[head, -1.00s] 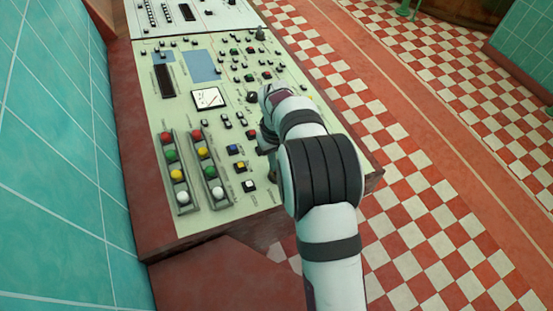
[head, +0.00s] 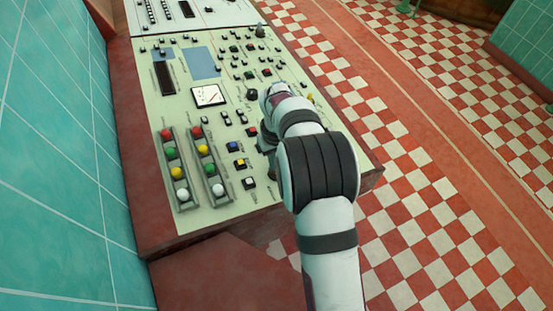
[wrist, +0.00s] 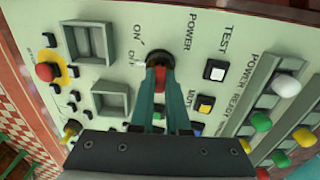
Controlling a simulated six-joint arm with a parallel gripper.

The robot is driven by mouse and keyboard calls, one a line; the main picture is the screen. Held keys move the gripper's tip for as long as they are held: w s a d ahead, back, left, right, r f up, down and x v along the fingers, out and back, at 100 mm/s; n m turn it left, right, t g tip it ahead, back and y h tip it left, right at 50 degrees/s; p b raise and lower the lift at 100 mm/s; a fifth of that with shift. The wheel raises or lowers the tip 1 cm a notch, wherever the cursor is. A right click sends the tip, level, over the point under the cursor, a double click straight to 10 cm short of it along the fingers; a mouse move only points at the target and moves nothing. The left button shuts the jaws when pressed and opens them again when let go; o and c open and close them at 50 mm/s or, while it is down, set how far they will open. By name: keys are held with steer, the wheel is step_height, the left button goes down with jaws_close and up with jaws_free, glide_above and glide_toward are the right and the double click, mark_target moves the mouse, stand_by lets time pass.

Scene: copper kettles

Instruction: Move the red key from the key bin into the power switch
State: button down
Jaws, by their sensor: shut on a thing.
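In the wrist view my gripper (wrist: 157,76) is shut on the red key (wrist: 160,84), of which a small red part shows between the fingertips. The key is at the near edge of the round black power switch (wrist: 157,56), beside the POWER and ON labels. I cannot tell whether the key is in the slot. Two square grey bins, an upper one (wrist: 110,42) and a lower one (wrist: 125,98), lie left of the switch; both look empty. In the head view my arm hides the switch and most of the gripper.
A red button on yellow (wrist: 46,72) is at the panel's left. White (wrist: 214,70) and yellow (wrist: 204,104) push buttons are right of the switch. Rails of coloured balls (head: 182,195) stand at the panel's near left. A tiled wall (head: 50,160) is at left.

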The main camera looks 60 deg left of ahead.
steer(key=shift+f, duration=0.3)
steer(key=c, duration=0.8)
jaws_free()
steer(key=shift+r, duration=4.05)
